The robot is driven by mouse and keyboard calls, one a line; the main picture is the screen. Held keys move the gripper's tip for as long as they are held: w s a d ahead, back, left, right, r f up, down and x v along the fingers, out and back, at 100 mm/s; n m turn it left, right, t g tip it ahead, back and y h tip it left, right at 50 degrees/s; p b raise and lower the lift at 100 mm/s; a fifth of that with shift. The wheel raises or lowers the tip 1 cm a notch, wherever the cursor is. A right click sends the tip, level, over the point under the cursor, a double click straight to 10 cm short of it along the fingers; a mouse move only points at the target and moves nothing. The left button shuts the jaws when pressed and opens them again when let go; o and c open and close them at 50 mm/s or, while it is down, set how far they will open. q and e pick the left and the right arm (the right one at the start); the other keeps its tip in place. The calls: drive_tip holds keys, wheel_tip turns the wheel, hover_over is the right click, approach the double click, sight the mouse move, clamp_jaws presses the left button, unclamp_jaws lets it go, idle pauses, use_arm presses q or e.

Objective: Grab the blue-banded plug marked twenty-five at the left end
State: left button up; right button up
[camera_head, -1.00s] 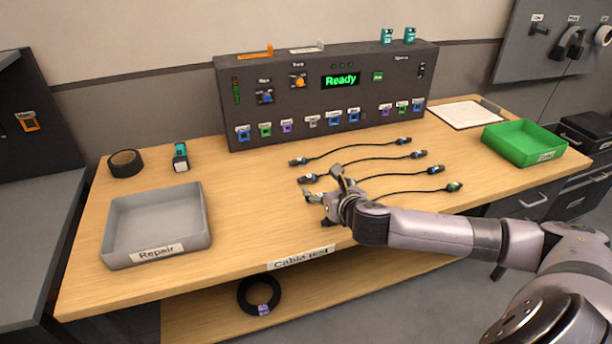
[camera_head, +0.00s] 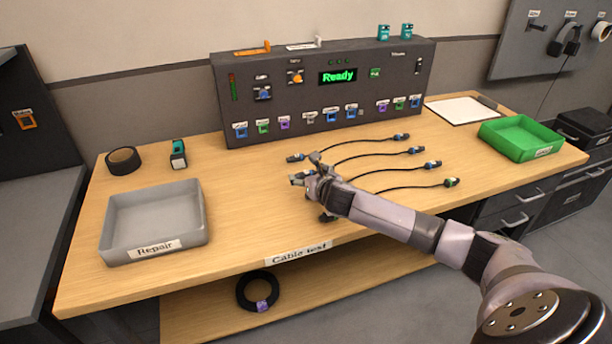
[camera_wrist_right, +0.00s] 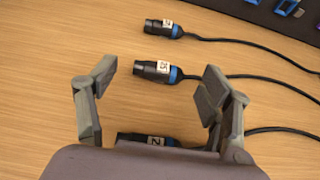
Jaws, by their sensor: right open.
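The plug marked 25 (camera_wrist_right: 150,69) is black with a blue band and a white label. It lies on the table in the middle of the right wrist view, its cable running right. My right gripper (camera_wrist_right: 158,80) is open, with one finger to the left of this plug and one to its right; nothing is held. In the head view my right gripper (camera_head: 304,169) is over the left ends of the cables and hides this plug. Another plug (camera_wrist_right: 163,28) lies farther up; a third (camera_wrist_right: 145,138) is partly hidden under the gripper. My left gripper is not in view.
The cable tester (camera_head: 320,95) showing "Ready" stands behind the cables. A grey Repair tray (camera_head: 205,215) is at left and a green tray (camera_head: 556,150) at right. Black tape (camera_head: 123,161) lies at the back left. The table between the Repair tray and cables is clear.

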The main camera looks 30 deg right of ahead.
sight(305, 175)
drive_tip(key=shift+x, duration=1.45)
drive_tip(key=shift+f, duration=0.1)
drive_tip(key=shift+s, duration=0.1)
drive_tip(key=shift+c, duration=0.4)
drive_tip(key=c, duration=1.2)
drive_tip(key=shift+o, duration=0.2)
